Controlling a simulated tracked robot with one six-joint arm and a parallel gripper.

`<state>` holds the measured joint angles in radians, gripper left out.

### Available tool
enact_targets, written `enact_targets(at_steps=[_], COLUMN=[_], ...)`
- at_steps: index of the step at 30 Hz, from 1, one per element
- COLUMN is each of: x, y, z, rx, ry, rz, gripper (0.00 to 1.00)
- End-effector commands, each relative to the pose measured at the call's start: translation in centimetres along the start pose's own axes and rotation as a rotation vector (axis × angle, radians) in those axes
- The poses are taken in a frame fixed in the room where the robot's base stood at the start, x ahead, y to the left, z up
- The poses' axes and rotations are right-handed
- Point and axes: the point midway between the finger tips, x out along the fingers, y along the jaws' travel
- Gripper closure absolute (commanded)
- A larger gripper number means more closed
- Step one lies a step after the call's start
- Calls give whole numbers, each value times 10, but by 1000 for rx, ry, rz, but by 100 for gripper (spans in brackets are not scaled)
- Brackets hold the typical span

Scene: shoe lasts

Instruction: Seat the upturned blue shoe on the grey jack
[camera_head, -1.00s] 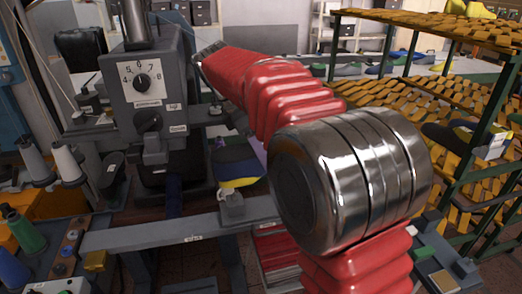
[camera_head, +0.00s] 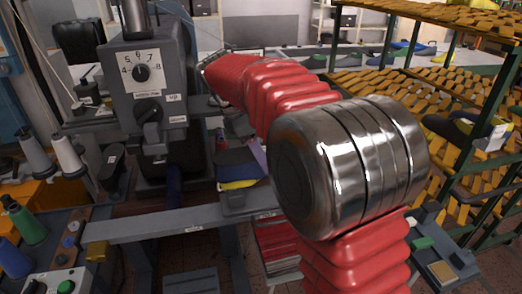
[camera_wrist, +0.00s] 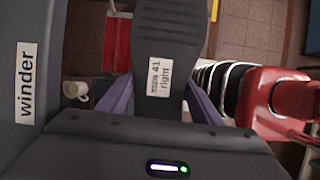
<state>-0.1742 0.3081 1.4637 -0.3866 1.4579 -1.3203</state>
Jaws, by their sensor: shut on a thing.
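The upturned shoe (camera_head: 238,160) is dark blue with a yellow band below, and shows in the head view left of my arm. In the wrist view its dark sole (camera_wrist: 172,35) faces the camera, with a white label reading "41 right". My gripper (camera_wrist: 160,100) is shut on the shoe, one purple finger on each side. In the head view most of the gripper is hidden behind my red arm; a bit of purple finger shows. The grey jack (camera_head: 234,205) stands on the grey beam directly below the shoe, its top hidden. I cannot tell whether they touch.
A grey machine with a dial (camera_head: 141,72) stands at left, close to the shoe; a grey body labelled "winder" (camera_wrist: 20,75) fills the wrist view's left. The grey beam (camera_head: 150,226) runs in front. A rack of wooden lasts (camera_head: 440,92) stands at right.

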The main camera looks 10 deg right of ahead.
Motion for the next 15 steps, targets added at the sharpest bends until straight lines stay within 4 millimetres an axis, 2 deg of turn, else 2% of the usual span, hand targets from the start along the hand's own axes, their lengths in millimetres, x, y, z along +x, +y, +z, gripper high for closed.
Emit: enact_targets(at_steps=[15], x=[18], y=[1], z=[-7], rx=[8], ry=[6], rz=[0], gripper=[94])
